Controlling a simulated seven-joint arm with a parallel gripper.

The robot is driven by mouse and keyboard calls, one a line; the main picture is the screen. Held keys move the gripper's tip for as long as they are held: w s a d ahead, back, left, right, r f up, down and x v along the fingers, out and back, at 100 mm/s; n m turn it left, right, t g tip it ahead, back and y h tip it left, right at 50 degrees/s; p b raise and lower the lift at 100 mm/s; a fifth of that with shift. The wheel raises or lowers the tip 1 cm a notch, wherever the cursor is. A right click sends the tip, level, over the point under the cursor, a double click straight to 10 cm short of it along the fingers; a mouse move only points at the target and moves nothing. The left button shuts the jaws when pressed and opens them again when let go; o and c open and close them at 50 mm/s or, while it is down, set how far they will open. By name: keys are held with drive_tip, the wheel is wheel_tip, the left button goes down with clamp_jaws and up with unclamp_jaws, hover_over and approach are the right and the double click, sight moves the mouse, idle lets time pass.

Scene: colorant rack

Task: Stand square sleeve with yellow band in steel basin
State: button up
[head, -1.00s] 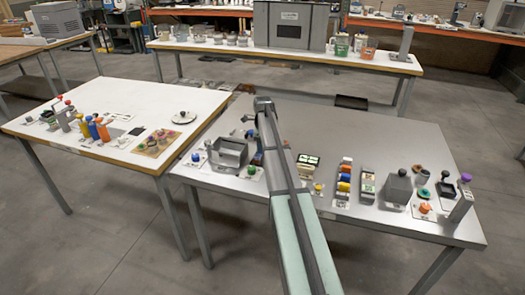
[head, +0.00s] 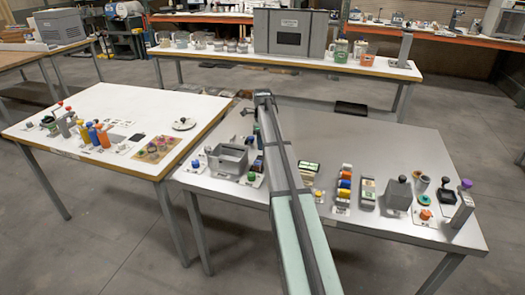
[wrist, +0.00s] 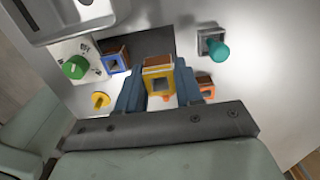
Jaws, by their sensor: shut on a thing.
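In the wrist view, a square sleeve with a yellow band (wrist: 158,84) and a brown upper part sits between my blue fingers. My gripper (wrist: 159,88) is shut on it. Its open square end shows; whether it touches the surface below cannot be told. The steel basin (wrist: 91,28) is partly in view at the top left of the wrist view, apart from the sleeve. In the head view the basin (head: 228,170) stands on the grey table, left of my arm. My arm hides the gripper and held sleeve there.
In the wrist view, a blue-banded sleeve (wrist: 116,62) stands left of my fingers and an orange-banded one (wrist: 207,91) close right. A green knob (wrist: 75,67), yellow knob (wrist: 100,100) and teal-knobbed piece (wrist: 216,48) are nearby. The grey table's back right (head: 390,145) is clear.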

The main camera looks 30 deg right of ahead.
drive_tip(key=r, duration=0.1)
drive_tip(key=a+r, duration=0.1)
drive_tip(key=r, duration=0.1)
drive_tip(key=shift+w+a+r, duration=0.2)
drive_tip(key=shift+w+r, duration=0.05)
drive_tip(key=shift+r, duration=0.1)
drive_tip(key=w+a, duration=0.2)
drive_tip(key=a, duration=1.1)
drive_tip(key=shift+w+f, duration=0.3)
drive_tip(key=shift+f, duration=0.15)
drive_tip(key=shift+f, duration=0.15)
drive_tip(key=shift+f, duration=2.6)
drive_tip(key=shift+f, duration=1.3)
drive_tip(key=o, duration=1.1)
